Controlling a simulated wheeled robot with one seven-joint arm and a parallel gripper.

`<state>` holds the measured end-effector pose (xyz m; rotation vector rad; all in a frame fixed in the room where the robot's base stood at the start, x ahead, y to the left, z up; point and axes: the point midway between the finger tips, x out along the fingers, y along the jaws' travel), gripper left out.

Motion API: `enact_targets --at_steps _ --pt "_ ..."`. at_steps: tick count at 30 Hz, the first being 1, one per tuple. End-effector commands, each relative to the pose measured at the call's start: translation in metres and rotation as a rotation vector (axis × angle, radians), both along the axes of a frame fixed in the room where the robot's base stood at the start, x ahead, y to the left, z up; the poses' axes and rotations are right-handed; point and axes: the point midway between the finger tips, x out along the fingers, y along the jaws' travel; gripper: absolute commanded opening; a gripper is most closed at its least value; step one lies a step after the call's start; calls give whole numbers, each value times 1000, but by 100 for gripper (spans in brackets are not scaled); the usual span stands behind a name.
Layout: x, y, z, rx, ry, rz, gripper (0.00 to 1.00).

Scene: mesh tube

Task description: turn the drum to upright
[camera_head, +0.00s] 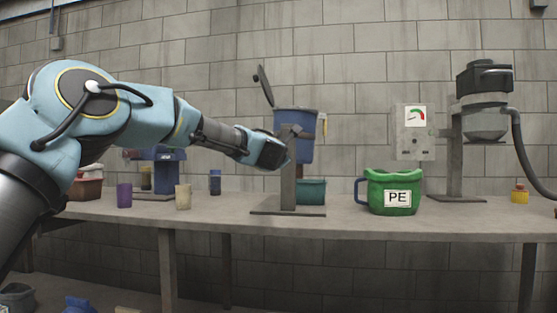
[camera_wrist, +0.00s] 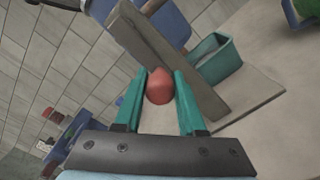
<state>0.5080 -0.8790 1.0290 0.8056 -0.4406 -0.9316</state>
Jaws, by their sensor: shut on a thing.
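The blue drum (camera_head: 294,120) hangs on a grey stand (camera_head: 288,185) on the bench and looks close to upright in the head view. Its dark lid (camera_head: 263,86) stands open at the upper left. Part of the drum (camera_wrist: 168,24) shows behind the stand's post (camera_wrist: 165,58) in the wrist view. My gripper (camera_wrist: 160,85) is at the front of the stand, with its teal fingers on either side of a red knob (camera_wrist: 159,92) and shut on it. In the head view my gripper (camera_head: 284,152) hides the knob and part of the drum.
A green PE container (camera_head: 388,192) stands to the right, and a purple cup (camera_head: 124,195) and a tan cup (camera_head: 183,197) to the left. A grey machine (camera_head: 484,120) is at the far right.

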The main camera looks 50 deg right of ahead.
Motion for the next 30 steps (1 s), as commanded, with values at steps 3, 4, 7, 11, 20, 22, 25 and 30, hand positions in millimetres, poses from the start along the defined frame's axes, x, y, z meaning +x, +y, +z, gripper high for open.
enact_targets --at_steps 3,4,7,11,20,22,25,30 --pt "-3 -3 -5 -15 33 -3 0" --pt "-4 -3 -5 -19 39 -3 0" --pt "-5 -3 -4 -28 53 -3 0" --pt "-5 -4 -4 -33 62 -2 0" --pt "-5 -4 -3 -33 62 -3 0" --pt "-5 -4 -3 -33 62 -3 42" --pt "-5 -4 -3 -34 61 -2 54" --pt "-5 -3 -1 -36 60 -2 69"
